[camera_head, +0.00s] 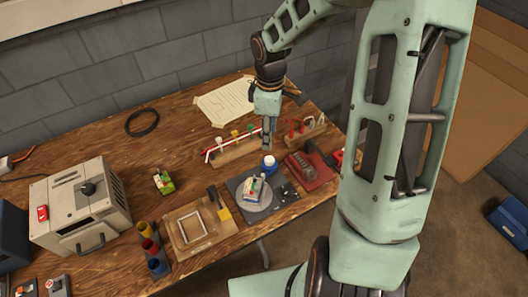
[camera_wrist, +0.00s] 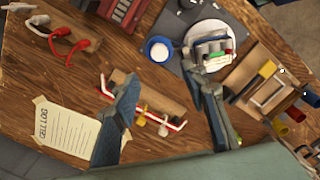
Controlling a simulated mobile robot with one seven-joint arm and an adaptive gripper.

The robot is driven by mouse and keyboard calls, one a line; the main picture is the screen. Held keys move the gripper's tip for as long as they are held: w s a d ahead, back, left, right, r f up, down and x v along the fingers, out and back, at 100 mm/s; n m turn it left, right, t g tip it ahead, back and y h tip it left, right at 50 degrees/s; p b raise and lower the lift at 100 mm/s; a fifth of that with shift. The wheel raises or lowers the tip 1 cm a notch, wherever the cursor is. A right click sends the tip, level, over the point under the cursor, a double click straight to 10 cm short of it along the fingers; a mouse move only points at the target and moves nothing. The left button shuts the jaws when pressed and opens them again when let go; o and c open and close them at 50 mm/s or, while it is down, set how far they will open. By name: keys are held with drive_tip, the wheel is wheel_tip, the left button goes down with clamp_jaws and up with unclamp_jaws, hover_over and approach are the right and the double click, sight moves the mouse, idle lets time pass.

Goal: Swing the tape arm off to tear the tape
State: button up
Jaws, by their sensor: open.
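My gripper (camera_head: 268,132) points down above the back middle of the bench, near the right end of a wooden rack. In the wrist view my gripper (camera_wrist: 163,82) has its two fingers well apart, with nothing between them. A small block of cells (camera_head: 255,192) sits on a round grey turntable (camera_head: 262,204) on a dark mat. The turntable also shows in the wrist view (camera_wrist: 222,62), partly behind my right finger. I cannot clearly pick out the tape arm or the tape; they are too small or hidden.
The wooden rack (camera_head: 232,154) carries a red and white rod and coloured knobs. A blue-and-white jar (camera_head: 269,166), a wooden frame board (camera_head: 186,236), a red tool (camera_head: 310,171) and coloured cups (camera_head: 151,249) stand around the mat. A grey machine (camera_head: 80,207) stands left.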

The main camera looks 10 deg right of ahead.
sight(269, 159)
wheel_tip(269, 159, down, 11)
drive_tip(key=shift+r+b, duration=0.15)
drive_tip(key=shift+b, duration=0.25)
drive_tip(key=shift+c, duration=0.5)
clamp_jaws()
